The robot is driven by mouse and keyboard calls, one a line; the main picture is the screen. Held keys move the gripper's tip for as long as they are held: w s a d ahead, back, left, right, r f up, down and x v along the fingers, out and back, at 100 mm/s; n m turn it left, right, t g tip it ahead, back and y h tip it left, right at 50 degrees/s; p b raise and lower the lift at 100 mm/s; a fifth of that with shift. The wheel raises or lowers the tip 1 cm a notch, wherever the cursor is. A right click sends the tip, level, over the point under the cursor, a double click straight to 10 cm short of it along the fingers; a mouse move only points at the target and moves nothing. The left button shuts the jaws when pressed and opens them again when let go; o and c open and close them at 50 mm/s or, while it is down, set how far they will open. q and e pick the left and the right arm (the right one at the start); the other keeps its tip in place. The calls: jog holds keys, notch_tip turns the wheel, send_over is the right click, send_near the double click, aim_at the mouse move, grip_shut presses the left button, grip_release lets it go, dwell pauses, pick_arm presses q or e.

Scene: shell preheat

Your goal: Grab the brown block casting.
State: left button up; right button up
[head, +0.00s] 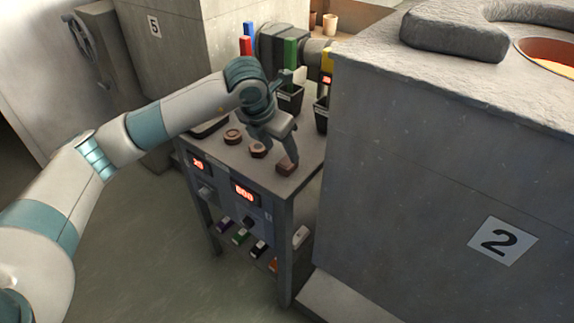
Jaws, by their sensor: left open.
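The brown block casting (287,168) sits near the front right corner of the grey metal table (308,172). My left gripper (287,155) points down right above the block, its jaws open. From this angle I cannot tell whether the fingers reach around the block or stop just over it. Two rounder brown castings lie to the left on the same tabletop: a ring-like one (233,136) and a smaller one (258,150) close beside my gripper. My right gripper is not in view.
A large grey stone-like block marked 2 (430,160) stands close on the right. Black bins (290,100) and upright coloured bars (290,52) are at the table's back. Red displays (244,192) are on its front. Coloured items (240,236) lie on a lower shelf.

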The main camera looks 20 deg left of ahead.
aim_at(287, 162)
pick_arm(q)
jog(key=shift+d+f, duration=0.1)
jog(key=shift+f, duration=0.15)
jog(key=x, duration=0.2)
jog(key=p+x, duration=0.1)
jog(key=x, duration=0.1)
jog(key=shift+s+d, duration=0.1)
jog(key=shift+s, duration=0.15)
jog(key=shift+w+f, duration=0.2)
jog(key=shift+f, duration=0.2)
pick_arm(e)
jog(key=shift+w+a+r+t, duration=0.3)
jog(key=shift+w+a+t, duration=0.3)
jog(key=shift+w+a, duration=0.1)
pick_arm(q)
jog(key=c, duration=1.2)
